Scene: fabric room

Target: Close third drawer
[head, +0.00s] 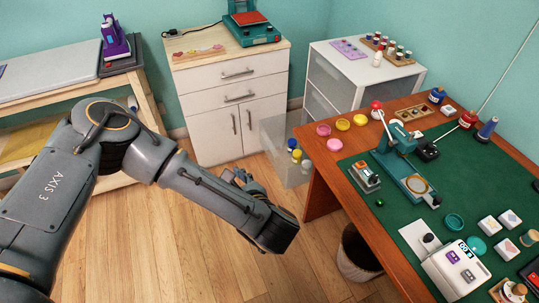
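A clear, see-through drawer (270,140) sticks out to the left from the low part of the white drawer unit (390,82), beside the wooden table. Several small blue, white and yellow items (296,154) show inside it. Higher frosted drawer fronts (327,77) on the unit look shut. My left arm reaches in from the left, and my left gripper (240,178) shows partly behind its wrist, left of and nearer than the open drawer. It looks apart from the drawer. The fingers are mostly hidden, so their opening is unclear. My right gripper is out of view.
The wooden table (318,172) with a green mat and craft tools stands close on the right. A waste bin (350,262) is under it. A white cabinet (205,78) stands behind, and a wooden bench (60,100) at left. Wooden floor is clear between.

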